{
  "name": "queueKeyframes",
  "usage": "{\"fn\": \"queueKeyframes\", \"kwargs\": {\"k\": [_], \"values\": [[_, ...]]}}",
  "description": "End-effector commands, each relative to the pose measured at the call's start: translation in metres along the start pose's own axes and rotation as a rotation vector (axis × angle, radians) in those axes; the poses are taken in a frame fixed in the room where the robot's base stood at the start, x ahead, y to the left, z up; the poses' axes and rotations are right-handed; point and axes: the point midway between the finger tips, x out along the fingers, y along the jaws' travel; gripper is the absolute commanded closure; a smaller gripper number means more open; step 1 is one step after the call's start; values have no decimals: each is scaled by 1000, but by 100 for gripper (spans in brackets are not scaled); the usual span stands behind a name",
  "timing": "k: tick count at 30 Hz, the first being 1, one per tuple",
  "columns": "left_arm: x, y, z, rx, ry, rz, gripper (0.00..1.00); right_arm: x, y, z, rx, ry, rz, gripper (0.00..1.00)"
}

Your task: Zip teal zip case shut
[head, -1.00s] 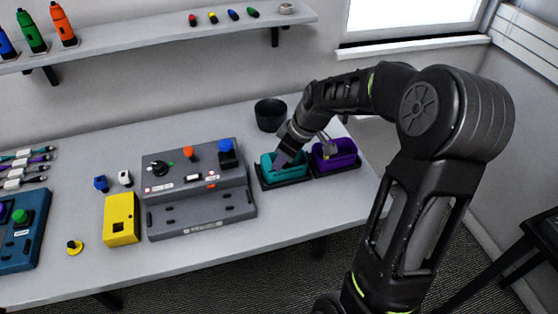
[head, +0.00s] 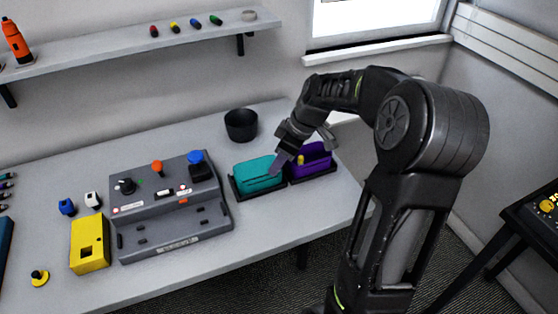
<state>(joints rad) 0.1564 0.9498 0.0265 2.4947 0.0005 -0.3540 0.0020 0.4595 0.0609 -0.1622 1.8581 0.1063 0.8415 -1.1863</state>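The teal zip case (head: 257,172) sits in a dark tray on the table, right of the grey device. Its top now looks covered in teal, with a thin dark line along the front; whether the zip is fully shut is too small to tell. My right gripper (head: 279,163) reaches down from the right, its tip at the right end of the teal case, touching or just above it. I cannot make out its finger gap or any zip pull. My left gripper is out of view.
A purple case (head: 312,163) with a yellow item in it stands close to the right of the teal case. A black cup (head: 241,125) is behind. The grey control box (head: 170,206) and a yellow block (head: 89,244) are to the left.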

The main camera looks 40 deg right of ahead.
Motion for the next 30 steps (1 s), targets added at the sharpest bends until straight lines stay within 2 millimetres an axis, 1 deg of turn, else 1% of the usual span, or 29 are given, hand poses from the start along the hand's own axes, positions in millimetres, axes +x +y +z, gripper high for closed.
{"fn": "queueKeyframes", "kwargs": {"k": [5, 8, 11, 21, 25, 30], "values": [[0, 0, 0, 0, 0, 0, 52, 0, 0, 0, 0, 0, 0, 64], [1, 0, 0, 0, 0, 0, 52, -4, 0, 0, 0, 1, 1, 64], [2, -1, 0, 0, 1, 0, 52, -13, 1, 0, -1, 1, 3, 64], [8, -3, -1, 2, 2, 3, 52, -66, 1, 0, 0, 1, 3, 64], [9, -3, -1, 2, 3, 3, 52, -76, 0, 0, 0, 0, 2, 64], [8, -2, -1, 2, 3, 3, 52, -78, 0, 0, 0, -1, 0, 64]]}}
